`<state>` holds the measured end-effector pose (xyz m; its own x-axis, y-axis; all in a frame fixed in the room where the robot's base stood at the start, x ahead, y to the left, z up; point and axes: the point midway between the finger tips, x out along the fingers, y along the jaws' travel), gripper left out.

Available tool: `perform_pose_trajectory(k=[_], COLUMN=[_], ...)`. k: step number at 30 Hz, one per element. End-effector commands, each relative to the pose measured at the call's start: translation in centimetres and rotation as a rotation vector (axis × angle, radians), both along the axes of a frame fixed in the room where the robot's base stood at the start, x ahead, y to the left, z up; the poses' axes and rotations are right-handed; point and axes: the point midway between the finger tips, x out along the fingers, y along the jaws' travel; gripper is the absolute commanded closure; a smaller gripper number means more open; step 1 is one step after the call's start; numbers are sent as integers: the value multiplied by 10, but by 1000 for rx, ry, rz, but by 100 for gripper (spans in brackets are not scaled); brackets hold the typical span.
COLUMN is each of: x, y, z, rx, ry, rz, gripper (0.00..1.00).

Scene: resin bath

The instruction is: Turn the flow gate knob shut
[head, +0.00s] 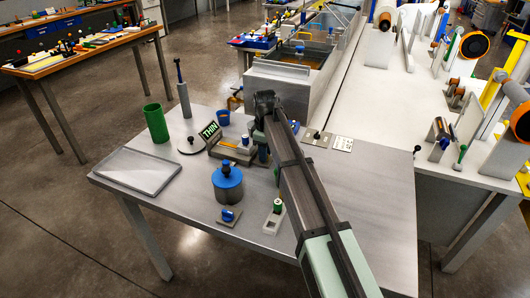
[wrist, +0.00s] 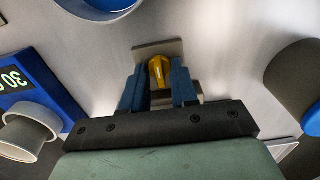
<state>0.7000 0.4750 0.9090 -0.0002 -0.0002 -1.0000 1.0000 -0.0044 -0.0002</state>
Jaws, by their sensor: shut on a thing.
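In the wrist view, the yellow knob (wrist: 159,72), which looks like the flow gate knob, sits on a grey plate (wrist: 158,48) at the middle. My gripper (wrist: 158,78) has its two blue fingers on either side of the knob and is shut on it. The knob's lower part is hidden between the fingers. In the head view, my gripper (head: 265,106) is low over the back of the grey table (head: 350,205). Its fingertips and the yellow knob are hidden there behind my arm.
The sign reading THIN (head: 209,131) and a blue cup (head: 222,117) stand left of my gripper. A blue-topped pot (head: 228,186), a small blue knob (head: 229,215) and a green cup (head: 156,124) stand nearer or further left.

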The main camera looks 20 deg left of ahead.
Motion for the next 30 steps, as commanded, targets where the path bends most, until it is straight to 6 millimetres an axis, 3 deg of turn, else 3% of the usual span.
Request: perform_pose_trajectory(k=[15,16,18,26,30], x=[1,1,0,0,1], y=[0,0,0,0,1], z=[0,0,0,1,11], rx=[1,1,1,0,1], ry=[-1,-1,-1,-1,-2], rz=[21,21,21,20,20], gripper=[100,71,65,65,65])
